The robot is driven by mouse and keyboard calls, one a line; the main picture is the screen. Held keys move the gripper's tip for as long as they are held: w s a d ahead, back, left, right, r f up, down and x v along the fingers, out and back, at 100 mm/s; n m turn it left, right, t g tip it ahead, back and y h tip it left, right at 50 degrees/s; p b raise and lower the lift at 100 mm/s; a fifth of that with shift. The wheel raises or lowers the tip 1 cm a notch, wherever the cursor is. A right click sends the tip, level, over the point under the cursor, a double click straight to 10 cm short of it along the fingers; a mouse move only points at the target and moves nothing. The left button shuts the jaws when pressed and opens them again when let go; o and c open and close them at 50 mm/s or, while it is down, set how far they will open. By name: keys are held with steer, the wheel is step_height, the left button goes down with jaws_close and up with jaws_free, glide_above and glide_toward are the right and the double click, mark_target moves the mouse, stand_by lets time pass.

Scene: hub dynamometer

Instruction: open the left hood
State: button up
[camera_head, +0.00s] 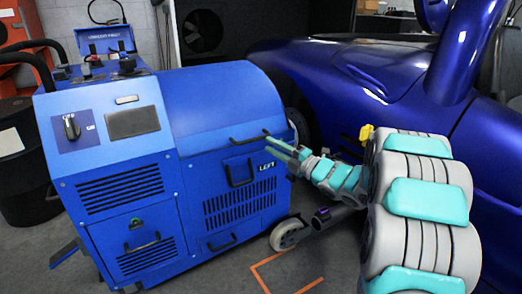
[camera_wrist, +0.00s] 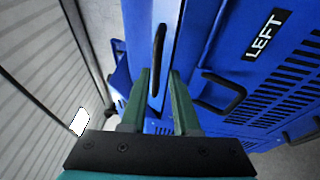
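The left hood (camera_head: 222,100) is the rounded blue cover on top of the blue machine marked LEFT, and it looks closed. Its black bar handle (camera_head: 248,139) runs along the lower front edge. In the wrist view the handle (camera_wrist: 158,55) stands upright in the picture, and its lower end lies between my fingers. My gripper (camera_head: 271,140) is at the right end of the handle. In the wrist view my gripper (camera_wrist: 160,75) has its two green fingers apart, one on each side of the handle's line. I cannot tell whether they touch it.
A second black handle (camera_head: 239,172) sits on the front panel just below, beside the LEFT label (camera_head: 267,166). A dark blue car (camera_head: 365,75) stands close behind and to the right. A caster wheel (camera_head: 288,234) is under the machine's right corner. Grey floor is clear in front.

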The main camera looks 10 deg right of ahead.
mark_target(254, 140)
steer(key=w+a, duration=0.1)
steer(key=w+a+n+y, duration=0.1)
steer(key=a, duration=0.1)
steer(key=w+a+r+y, duration=0.1)
steer(key=shift+a+n, duration=0.25)
steer(key=shift+n, duration=0.05)
steer(key=shift+w+a+g, duration=0.3)
steer(key=shift+w+a, duration=0.05)
steer(key=shift+w, duration=0.15)
steer(key=shift+c, duration=0.2)
jaws_close()
stand_by(1.1)
